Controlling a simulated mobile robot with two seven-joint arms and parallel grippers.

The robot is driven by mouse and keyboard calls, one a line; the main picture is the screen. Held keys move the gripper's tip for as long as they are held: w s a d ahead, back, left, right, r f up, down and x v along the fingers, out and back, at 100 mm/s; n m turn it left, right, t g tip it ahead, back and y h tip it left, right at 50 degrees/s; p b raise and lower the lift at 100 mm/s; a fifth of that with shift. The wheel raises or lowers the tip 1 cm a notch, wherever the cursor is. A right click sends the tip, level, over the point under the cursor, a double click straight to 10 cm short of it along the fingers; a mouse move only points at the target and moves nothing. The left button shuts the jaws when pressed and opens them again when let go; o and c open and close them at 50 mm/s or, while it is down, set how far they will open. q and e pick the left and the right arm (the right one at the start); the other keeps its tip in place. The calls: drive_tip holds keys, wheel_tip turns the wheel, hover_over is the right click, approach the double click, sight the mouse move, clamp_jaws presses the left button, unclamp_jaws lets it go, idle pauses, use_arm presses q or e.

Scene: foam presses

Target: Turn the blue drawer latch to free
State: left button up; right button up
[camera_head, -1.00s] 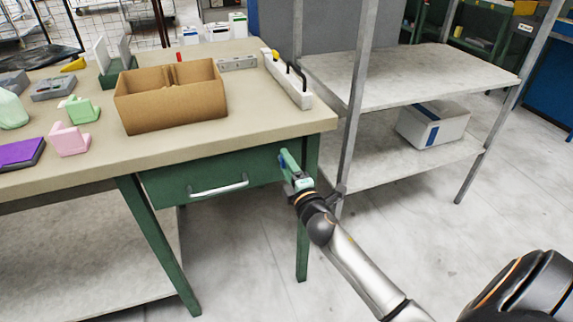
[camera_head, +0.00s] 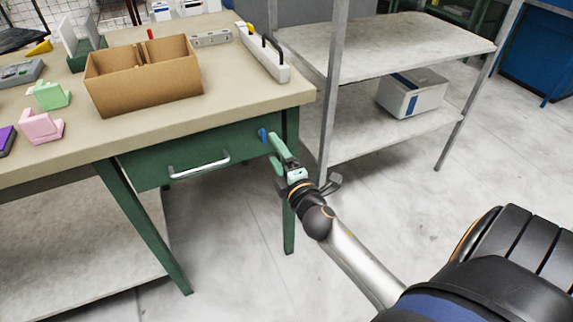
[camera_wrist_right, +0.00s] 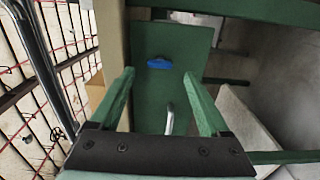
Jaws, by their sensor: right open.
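The blue drawer latch (camera_head: 262,135) is on the right end of the green drawer front (camera_head: 150,167), under the tabletop edge. In the right wrist view the latch (camera_wrist_right: 159,63) is a small blue bar lying across the picture, ahead of the fingers and between their lines. My right gripper (camera_head: 277,149) is close to the latch, just right of and below it in the head view. Its green fingers are open in the right wrist view (camera_wrist_right: 160,92), with nothing between them. The latch appears apart from the fingers. My left gripper is not in view.
The drawer's metal handle (camera_head: 198,166) sits left of the latch. The workbench top (camera_head: 225,105) overhangs the drawer and carries a cardboard box (camera_head: 145,88) and a white power strip (camera_head: 263,55). A grey metal shelf (camera_head: 390,50) stands close on the right.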

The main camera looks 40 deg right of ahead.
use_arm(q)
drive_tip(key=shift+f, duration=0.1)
use_arm(e)
drive_tip(key=v, duration=0.6)
drive_tip(key=shift+s, duration=0.35)
drive_tip(key=s+a+f+m+g+y, duration=0.85)
drive_tip(key=s+a+f+m, duration=0.55)
drive_tip(key=a+f, duration=0.45)
use_arm(q)
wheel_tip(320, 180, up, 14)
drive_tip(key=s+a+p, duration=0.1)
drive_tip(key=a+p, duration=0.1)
drive_tip(key=p, duration=1.6)
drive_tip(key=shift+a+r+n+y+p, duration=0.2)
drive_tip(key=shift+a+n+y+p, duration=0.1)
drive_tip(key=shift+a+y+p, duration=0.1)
use_arm(e)
drive_tip(key=s+d+r+h, duration=0.1)
drive_tip(key=d+r, duration=0.2)
drive_tip(key=r, duration=1)
drive_tip(key=shift+d+r+n+h, duration=0.2)
drive_tip(key=shift+r+n+h, duration=0.15)
drive_tip(key=shift+r+n, duration=0.05)
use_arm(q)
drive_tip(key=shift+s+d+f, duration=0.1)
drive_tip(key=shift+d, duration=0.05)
use_arm(e)
drive_tip(key=shift+s, duration=0.1)
